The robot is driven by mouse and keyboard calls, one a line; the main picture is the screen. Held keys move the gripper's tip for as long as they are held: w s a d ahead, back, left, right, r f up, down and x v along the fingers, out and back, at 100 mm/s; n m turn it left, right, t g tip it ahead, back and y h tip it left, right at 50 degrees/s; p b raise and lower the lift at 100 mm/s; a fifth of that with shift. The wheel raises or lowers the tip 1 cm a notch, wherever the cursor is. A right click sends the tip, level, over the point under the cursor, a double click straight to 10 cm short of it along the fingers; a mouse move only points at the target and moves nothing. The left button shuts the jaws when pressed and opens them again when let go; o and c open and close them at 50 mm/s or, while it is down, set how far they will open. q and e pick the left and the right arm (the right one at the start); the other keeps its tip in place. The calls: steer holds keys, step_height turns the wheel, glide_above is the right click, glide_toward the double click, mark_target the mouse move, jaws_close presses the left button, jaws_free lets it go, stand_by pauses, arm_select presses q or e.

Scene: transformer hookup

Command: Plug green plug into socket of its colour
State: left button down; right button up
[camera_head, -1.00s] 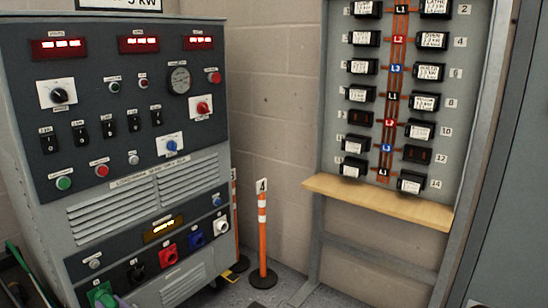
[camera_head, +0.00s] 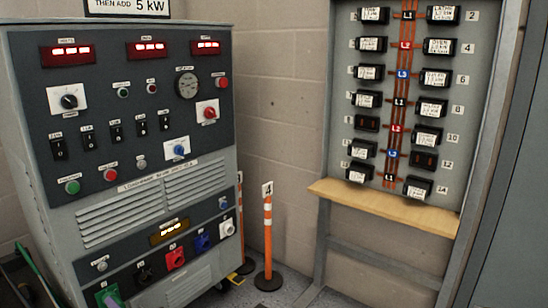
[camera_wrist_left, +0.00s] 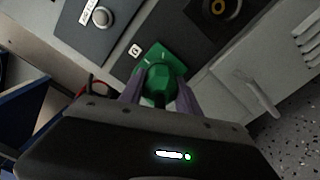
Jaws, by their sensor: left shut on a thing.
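The green plug (camera_wrist_left: 159,88) is between the two fingers of my left gripper (camera_wrist_left: 160,76) in the left wrist view, and the gripper is shut on it. The green socket (camera_wrist_left: 148,58) is a square green plate right behind the plug, which lines up with it and seems to touch it. How deep the plug sits is hidden. In the head view the green socket (camera_head: 107,296) shows at the bottom edge, low on the grey cabinet. The left gripper is barely seen there. My right gripper is in neither view.
The cabinet's lower panel (camera_head: 128,262) also has black (camera_head: 145,273), red (camera_head: 175,258), blue (camera_head: 201,242) and white (camera_head: 226,228) sockets. An orange post (camera_head: 268,240) stands right of it. A breaker board (camera_head: 400,100) with a wooden ledge (camera_head: 385,207) is at the right.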

arm_select(q)
steer(key=c, duration=0.8)
jaws_free()
steer(key=shift+o, duration=0.2)
steer(key=shift+d, duration=0.1)
steer(key=shift+p+v, duration=1.05)
steer(key=shift+v, duration=0.25)
steer(key=shift+s+d+r+p, duration=0.1)
steer(key=shift+s+d+p, duration=0.3)
steer(key=shift+d, duration=0.2)
steer(key=shift+s+d, duration=0.3)
